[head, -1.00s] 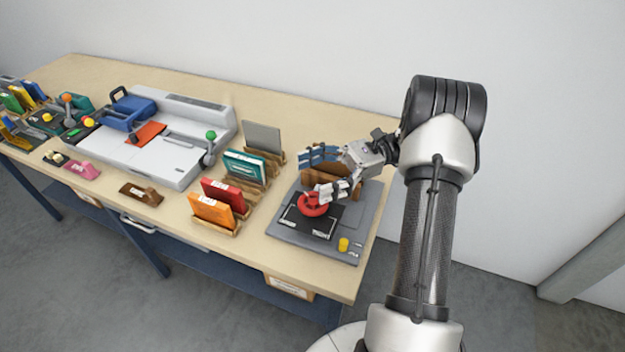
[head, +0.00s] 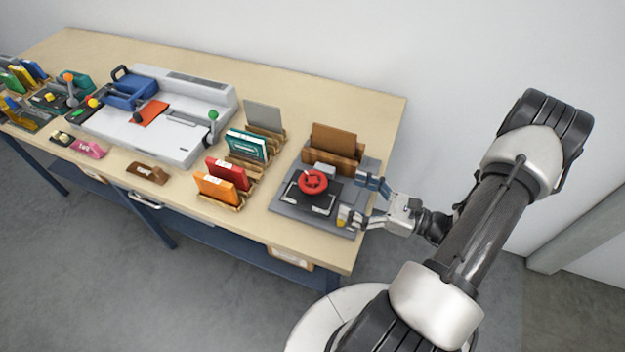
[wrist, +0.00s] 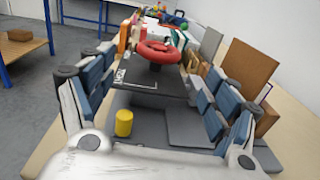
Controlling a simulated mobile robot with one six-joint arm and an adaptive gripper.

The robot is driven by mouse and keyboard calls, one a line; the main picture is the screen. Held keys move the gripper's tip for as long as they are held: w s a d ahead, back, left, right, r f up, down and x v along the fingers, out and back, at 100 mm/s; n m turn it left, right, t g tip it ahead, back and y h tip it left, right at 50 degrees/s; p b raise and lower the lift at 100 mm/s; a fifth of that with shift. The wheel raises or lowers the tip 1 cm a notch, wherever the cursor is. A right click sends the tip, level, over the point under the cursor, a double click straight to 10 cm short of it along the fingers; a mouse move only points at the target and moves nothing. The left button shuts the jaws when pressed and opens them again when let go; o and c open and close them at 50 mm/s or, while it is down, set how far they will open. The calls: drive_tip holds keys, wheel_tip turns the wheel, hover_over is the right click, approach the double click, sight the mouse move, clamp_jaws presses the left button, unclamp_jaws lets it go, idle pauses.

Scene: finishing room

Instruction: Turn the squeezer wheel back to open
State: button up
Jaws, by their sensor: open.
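The red squeezer wheel (head: 313,182) sits on top of a black plate (head: 312,204) on the grey squeezer base (head: 290,212) at the right end of the table. It also shows in the wrist view (wrist: 158,51), raised above the black plate (wrist: 150,88). My gripper (head: 357,202) is open and empty at the right front edge of the base, apart from the wheel. The wheel lies ahead, beyond the fingertips, in the wrist view.
A wooden holder with a brown board (head: 333,140) stands behind the wheel. Racks with orange (head: 215,186), red (head: 228,172) and teal (head: 247,145) books stand to its left. A white paper machine (head: 155,130) is further left. The space right of the table is free.

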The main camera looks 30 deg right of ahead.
sight(312, 180)
drive_tip(key=b+x, duration=0.1)
drive_tip(key=x, duration=1)
drive_tip(key=shift+w+a+b, duration=0.2)
drive_tip(key=shift+b, duration=0.15)
drive_tip(key=shift+c, duration=0.2)
drive_tip(key=c, duration=1)
drive_tip(key=shift+c, duration=0.2)
drive_tip(key=shift+y, duration=0.3)
drive_tip(key=n+g+y, duration=0.3)
drive_tip(key=shift+n+g, duration=0.3)
drive_tip(key=shift+n+g+y+b, duration=0.45)
drive_tip(key=shift+n+g+y, duration=0.8)
drive_tip(key=shift+g, duration=0.55)
